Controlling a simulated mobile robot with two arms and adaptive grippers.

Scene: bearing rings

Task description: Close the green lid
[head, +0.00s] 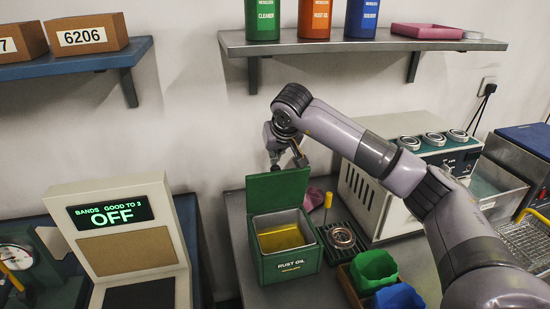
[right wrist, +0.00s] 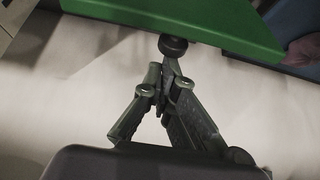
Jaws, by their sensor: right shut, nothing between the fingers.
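The green lid (head: 278,189) stands raised at the back of the green "RUST OIL" tin (head: 290,264). The tin is open and yellowish oil shows inside. My right gripper (head: 286,165) is shut and empty, just above and behind the lid's top edge. In the right wrist view the shut fingers (right wrist: 170,62) point at the green lid (right wrist: 185,18), with the dark tip close against its edge. I cannot tell whether they touch. The lower part of the fingers is partly hidden behind the lid in the head view. My left gripper is not in view.
A yellow-handled tool (head: 328,201) and a metal ring (head: 342,237) on a dark rack stand right of the tin. A grey machine (head: 372,205) stands behind. A shelf (head: 350,46) hangs above; a display box (head: 118,240) is left.

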